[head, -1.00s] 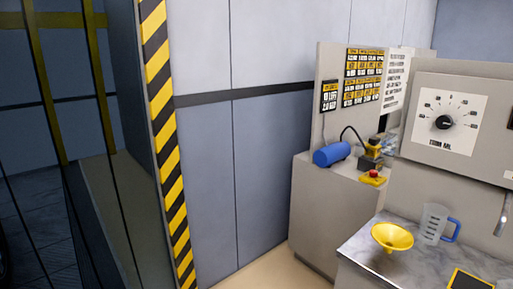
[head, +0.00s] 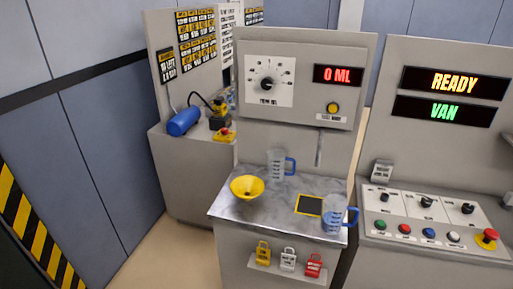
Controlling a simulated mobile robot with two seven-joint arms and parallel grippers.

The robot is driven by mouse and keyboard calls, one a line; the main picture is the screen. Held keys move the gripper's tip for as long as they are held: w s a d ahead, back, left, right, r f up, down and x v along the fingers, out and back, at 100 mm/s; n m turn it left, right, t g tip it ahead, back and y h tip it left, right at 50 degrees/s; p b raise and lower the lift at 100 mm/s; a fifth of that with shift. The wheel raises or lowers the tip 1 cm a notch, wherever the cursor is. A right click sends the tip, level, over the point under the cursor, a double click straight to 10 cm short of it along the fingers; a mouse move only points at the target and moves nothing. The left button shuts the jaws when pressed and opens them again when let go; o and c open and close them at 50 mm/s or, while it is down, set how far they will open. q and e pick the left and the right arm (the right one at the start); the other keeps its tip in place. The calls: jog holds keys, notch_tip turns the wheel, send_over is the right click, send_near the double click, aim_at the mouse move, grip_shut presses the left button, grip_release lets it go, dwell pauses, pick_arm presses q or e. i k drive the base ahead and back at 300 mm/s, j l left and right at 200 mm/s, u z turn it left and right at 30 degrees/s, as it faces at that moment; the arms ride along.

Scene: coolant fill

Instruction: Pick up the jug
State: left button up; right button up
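Two clear jugs with blue handles stand upright on the grey marbled counter (head: 225,208) in the head view. One jug (head: 276,163) is at the back of the counter, just right of the yellow funnel (head: 247,188). The other jug (head: 333,214) is at the front right corner, right of a black pad with a yellow border (head: 309,205). Both handles point right. Neither of my grippers is in view.
The dispenser panel (head: 300,110) with a dial and a "0 ML" display rises behind the counter. A button console (head: 440,220) with "READY" and "VAN" displays stands right. Padlock-shaped tags (head: 288,258) hang below the counter. A blue cylinder (head: 184,121) sits on the left cabinet.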

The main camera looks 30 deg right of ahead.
aim_at(277, 158)
jog(key=z, duration=1.1)
jog(key=i+j+z, duration=0.15)
jog(key=j, duration=0.4)
jog(key=i+j+z, duration=0.15)
jog(key=j, duration=0.45)
jog(key=i+j+z, duration=0.1)
jog(key=j, duration=0.5)
jog(key=i+j+z, duration=0.15)
jog(key=j, duration=0.45)
